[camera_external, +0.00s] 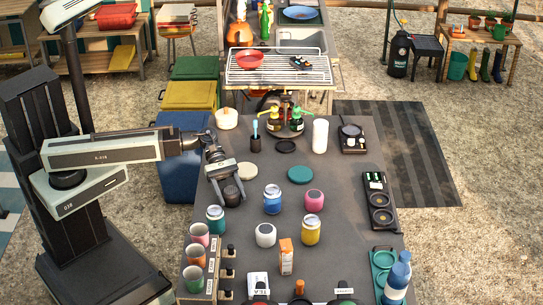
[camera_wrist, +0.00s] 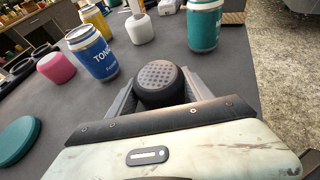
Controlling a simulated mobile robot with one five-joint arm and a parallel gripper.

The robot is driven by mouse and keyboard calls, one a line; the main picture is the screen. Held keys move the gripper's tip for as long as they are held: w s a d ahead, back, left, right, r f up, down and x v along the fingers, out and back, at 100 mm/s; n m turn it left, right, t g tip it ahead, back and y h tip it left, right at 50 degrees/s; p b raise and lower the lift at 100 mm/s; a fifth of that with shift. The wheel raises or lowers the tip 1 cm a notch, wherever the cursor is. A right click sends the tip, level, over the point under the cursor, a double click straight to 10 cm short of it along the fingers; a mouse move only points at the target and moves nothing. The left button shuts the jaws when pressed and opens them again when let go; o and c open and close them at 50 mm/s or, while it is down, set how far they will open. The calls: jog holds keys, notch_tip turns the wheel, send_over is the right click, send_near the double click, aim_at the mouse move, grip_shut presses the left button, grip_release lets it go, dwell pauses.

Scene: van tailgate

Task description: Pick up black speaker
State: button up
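The black speaker (camera_wrist: 161,84) is a small rounded cylinder with a dotted grille on top. In the wrist view it sits between the two fingers of my gripper (camera_wrist: 160,92), close to both. In the outside view the speaker (camera_external: 233,196) stands upright on the grey table, just below my gripper (camera_external: 228,184). The fingers are spread, one on each side of it, with a gap showing at the left finger. The speaker's lower part is hidden in the wrist view.
A beige disc (camera_external: 246,171) and teal disc (camera_external: 300,174) lie behind. Cups (camera_external: 199,234) line the left front edge.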

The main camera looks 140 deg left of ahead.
jog(key=c, duration=0.6)
